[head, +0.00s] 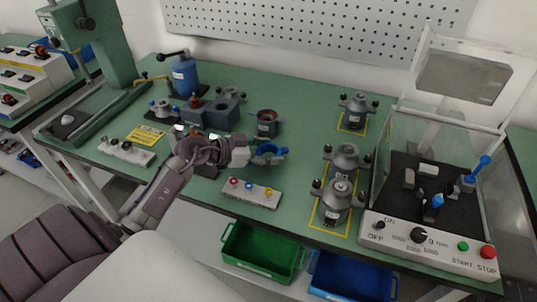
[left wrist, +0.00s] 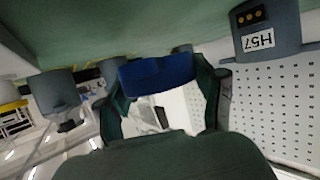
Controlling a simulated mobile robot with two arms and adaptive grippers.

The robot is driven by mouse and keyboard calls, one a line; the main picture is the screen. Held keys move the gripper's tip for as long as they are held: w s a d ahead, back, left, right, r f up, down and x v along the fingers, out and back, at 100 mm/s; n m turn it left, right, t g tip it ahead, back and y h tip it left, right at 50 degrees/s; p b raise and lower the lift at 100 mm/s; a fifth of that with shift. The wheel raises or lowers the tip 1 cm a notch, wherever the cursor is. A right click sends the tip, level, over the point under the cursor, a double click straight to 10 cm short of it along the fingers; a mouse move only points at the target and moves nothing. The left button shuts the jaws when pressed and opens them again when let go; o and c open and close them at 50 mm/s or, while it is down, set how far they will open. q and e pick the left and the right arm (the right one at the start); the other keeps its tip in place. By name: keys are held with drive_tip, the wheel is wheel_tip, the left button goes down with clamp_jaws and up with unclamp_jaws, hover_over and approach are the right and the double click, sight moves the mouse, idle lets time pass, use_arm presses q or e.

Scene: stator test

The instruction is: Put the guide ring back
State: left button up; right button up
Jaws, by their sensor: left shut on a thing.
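My left gripper (head: 270,158) reaches in from the left over the front middle of the green bench. It is shut on a blue curved part (head: 267,149), seemingly the guide ring, held above the bench. In the left wrist view the blue part (left wrist: 158,73) shows as a band between my two dark fingers (left wrist: 165,90); its full ring shape is hidden. A grey housing with copper-red windings inside (head: 266,122) stands just behind the gripper, apart from it. My right gripper is not in view.
A white block with coloured knobs (head: 252,193) lies in front of the gripper. Grey motor units (head: 345,158) stand in yellow outlines at right, beside the test machine (head: 425,240). A blue press (head: 184,75) stands behind. Green (head: 262,250) and blue bins (head: 350,280) are below.

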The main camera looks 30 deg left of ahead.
use_arm(q)
drive_tip(key=shift+f, duration=0.4)
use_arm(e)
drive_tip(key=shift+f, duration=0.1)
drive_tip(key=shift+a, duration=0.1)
use_arm(q)
drive_tip(key=shift+f+p, duration=0.35)
drive_tip(key=shift+f, duration=0.1)
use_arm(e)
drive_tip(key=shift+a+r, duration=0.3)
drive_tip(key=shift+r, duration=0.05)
use_arm(q)
drive_tip(key=shift+s+d+f, duration=0.1)
drive_tip(key=shift+f, duration=0.05)
drive_tip(key=o, duration=1)
drive_tip(key=shift+o, duration=0.2)
drive_tip(key=shift+f, duration=0.1)
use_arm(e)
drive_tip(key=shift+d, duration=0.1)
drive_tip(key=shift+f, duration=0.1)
